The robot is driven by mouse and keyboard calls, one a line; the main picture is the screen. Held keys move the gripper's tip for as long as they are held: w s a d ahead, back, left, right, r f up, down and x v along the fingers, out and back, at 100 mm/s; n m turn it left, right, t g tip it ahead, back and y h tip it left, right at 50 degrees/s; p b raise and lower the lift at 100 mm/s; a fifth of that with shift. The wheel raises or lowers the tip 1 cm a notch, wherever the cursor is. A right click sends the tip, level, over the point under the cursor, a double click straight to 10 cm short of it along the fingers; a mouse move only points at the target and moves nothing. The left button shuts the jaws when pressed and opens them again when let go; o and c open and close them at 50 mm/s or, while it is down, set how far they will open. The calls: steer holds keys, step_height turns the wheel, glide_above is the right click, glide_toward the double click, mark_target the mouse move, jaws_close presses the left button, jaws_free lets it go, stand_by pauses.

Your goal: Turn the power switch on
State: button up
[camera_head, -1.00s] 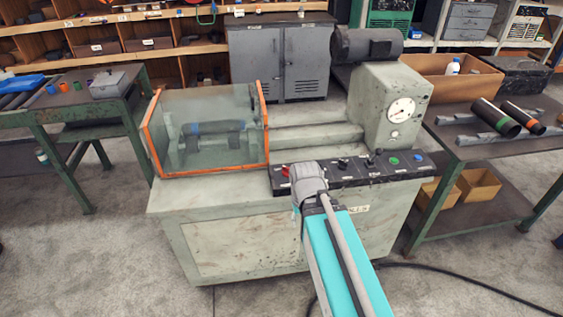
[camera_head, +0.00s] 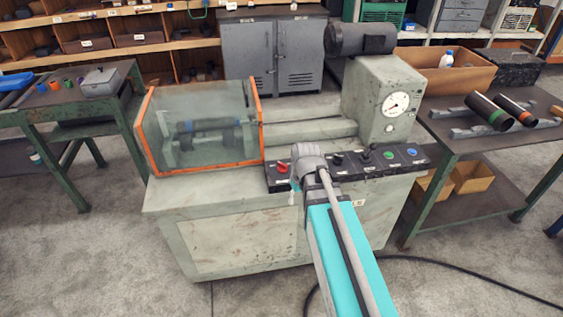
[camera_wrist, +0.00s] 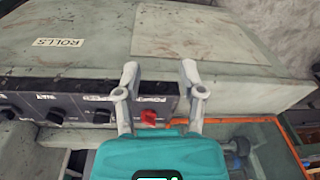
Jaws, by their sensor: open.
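The red rotary switch (camera_head: 282,168) is at the left end of the machine's dark control panel (camera_head: 350,170). It also shows in the wrist view (camera_wrist: 148,117), low in the gap between my fingers and closer to the left one. My gripper (camera_wrist: 160,72) is open, with two grey fingers apart and nothing held. In the head view my grey wrist covers part of the panel just right of the red switch, and my fingers are mostly hidden. I cannot tell whether a finger touches the switch.
An orange-framed clear guard (camera_head: 200,130) stands left of the panel; its orange edge (camera_wrist: 255,120) is close to my right finger. Black knobs and a green button (camera_head: 388,155) line the panel. A gauge housing (camera_head: 385,100) rises behind it.

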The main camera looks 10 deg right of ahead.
mark_target(282, 164)
steer(key=w+d+r+n+t+y+p, duration=0.1)
steer(key=w+d+r+n+p, duration=0.1)
steer(key=w, duration=0.8)
steer(key=w+d+r+n+t+y+p, duration=0.1)
steer(key=w+r+n, duration=0.3)
steer(key=w, duration=0.6)
steer(key=shift+d+r+n+t+p, duration=0.2)
steer(key=shift+d+n+t+p, duration=0.15)
steer(key=shift+n+p, duration=0.25)
steer(key=shift+f, duration=0.15)
steer(key=b+x, duration=1.2)
steer(key=x, duration=0.1)
steer(key=shift+a+f, duration=0.15)
steer(key=shift+a, duration=0.15)
steer(key=shift+b, duration=0.3)
jaws_close()
steer(key=shift+a, duration=0.2)
steer(key=shift+d, duration=0.1)
